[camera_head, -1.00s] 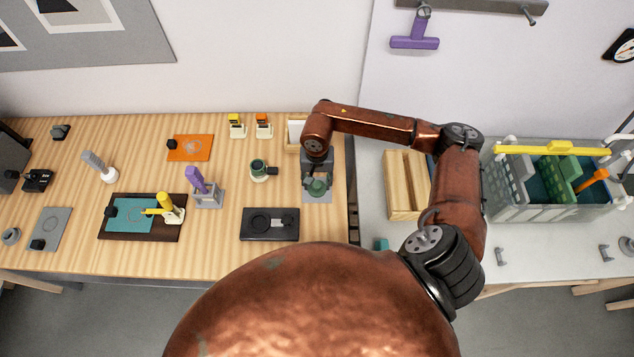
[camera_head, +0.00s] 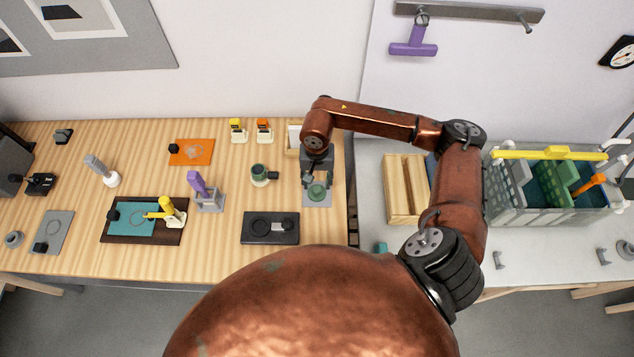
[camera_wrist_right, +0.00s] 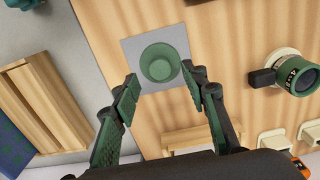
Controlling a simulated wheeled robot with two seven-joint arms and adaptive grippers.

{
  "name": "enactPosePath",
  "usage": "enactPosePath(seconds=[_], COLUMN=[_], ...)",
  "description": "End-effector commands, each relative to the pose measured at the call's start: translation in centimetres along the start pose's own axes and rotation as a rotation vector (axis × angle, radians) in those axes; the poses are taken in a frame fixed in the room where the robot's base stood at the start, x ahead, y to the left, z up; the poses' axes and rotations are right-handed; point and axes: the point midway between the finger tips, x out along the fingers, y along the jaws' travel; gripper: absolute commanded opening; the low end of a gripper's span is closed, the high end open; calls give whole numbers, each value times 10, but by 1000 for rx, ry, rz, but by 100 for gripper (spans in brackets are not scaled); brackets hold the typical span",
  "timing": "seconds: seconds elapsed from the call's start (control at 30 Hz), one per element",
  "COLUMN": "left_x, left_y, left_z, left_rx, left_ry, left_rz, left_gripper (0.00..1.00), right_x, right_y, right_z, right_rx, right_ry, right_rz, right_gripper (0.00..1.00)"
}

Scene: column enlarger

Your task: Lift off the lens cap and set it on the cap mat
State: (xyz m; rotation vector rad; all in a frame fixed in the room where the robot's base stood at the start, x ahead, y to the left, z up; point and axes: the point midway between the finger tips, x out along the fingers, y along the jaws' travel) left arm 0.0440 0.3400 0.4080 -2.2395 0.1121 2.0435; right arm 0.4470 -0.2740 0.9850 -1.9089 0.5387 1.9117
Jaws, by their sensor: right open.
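The green, cup-like lens cap (camera_wrist_right: 160,64) rests on the grey square cap mat (camera_wrist_right: 131,50) in the right wrist view. In the head view, the cap (camera_head: 317,192) and the mat (camera_head: 326,203) show at the right end of the wooden table. My right gripper (camera_wrist_right: 160,80) is open, with one finger on each side of the cap and gaps visible between. In the head view, the right gripper (camera_head: 317,177) partly covers the mat's far part. The green lens (camera_head: 260,174) with a dark side piece stands to the left. My left gripper is out of view.
A black tray (camera_head: 270,239) lies in front of the lens. A purple-handled tool (camera_head: 197,184) in a grey stand is further left. Bare wood surrounds the lens.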

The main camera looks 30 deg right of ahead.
Motion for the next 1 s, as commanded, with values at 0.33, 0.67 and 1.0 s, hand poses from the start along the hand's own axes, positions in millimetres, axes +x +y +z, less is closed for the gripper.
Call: enactPosePath(seconds=[0.33, 0.67, 1.0], left_x=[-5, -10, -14], left_y=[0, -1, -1], left_z=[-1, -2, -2], left_rx=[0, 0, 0], left_ry=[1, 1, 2], left_rz=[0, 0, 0], left_gripper=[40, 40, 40], right_x=[-14, -27, -40], right_y=[0, 0, 0], right_z=[-1, 0, 0], right_rx=[0, 0, 0], right_ry=[2, 1, 2], right_rz=[0, -1, 0], right_gripper=[41, 41, 41])
